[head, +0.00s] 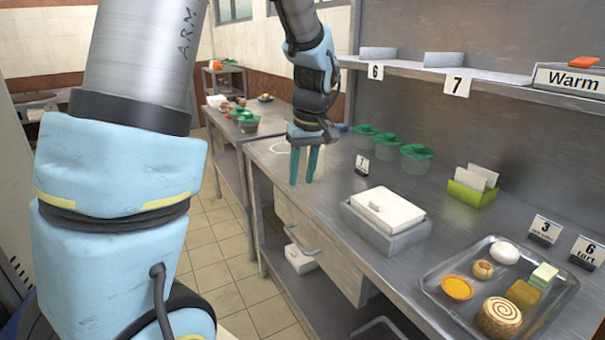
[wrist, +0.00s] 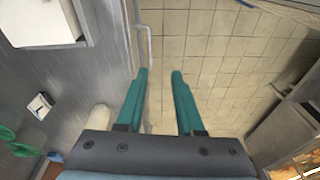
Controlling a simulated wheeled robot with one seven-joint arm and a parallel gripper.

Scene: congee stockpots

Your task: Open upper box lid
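The upper box (head: 420,233) is a grey metal box on the counter. The white lid (wrist: 40,20) also shows at the top left of the wrist view. My gripper (head: 303,182) points down near the counter's front edge, left of the box and apart from it. Its two teal fingers (wrist: 160,74) are spread with nothing between them; the wrist view shows floor beyond them.
A drawer with a handle (head: 302,243) sits under the counter, and a white box (head: 300,259) is on the lower shelf. A pastry tray (head: 440,298), green-lidded containers (head: 417,152), a green card holder (head: 465,193) and number signs share the counter. An overhead shelf (head: 500,77) runs behind.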

